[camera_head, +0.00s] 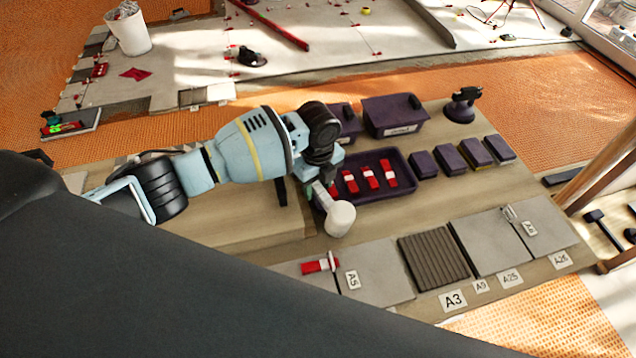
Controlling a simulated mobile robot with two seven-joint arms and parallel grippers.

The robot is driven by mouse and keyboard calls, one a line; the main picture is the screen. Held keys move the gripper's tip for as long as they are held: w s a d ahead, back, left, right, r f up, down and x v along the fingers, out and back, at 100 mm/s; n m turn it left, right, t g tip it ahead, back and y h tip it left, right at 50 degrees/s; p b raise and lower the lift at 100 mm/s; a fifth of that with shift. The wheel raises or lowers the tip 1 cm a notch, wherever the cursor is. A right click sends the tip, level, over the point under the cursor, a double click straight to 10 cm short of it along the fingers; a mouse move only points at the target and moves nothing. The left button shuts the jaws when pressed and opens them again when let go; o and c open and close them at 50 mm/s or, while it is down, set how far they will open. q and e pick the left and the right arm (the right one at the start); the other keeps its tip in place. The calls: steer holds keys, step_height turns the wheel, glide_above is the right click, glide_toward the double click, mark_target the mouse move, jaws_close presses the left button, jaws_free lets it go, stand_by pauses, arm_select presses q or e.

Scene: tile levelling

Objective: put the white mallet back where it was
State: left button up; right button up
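The white mallet (340,218) shows with its thick pale head toward the camera, above the wooden table in front of the purple tray. Its short visible handle runs up and left into my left gripper (325,190). My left gripper appears shut on the handle; the fingers are small and partly hidden by the wrist. Whether the head touches the table or hangs just above it, I cannot tell. My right gripper is not in view.
A purple tray (402,183) with red-and-white pieces lies behind the mallet. Purple bins (395,115), purple blocks (450,160) and a suction cup (462,106) stand farther back. Labelled grey tiles (375,275) and a ribbed dark tile (434,260) line the front. Bare wood (240,222) lies left.

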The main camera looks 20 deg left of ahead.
mark_target(318, 186)
arm_select(q)
step_height(318, 186, up, 13)
steer(key=p, duration=0.1)
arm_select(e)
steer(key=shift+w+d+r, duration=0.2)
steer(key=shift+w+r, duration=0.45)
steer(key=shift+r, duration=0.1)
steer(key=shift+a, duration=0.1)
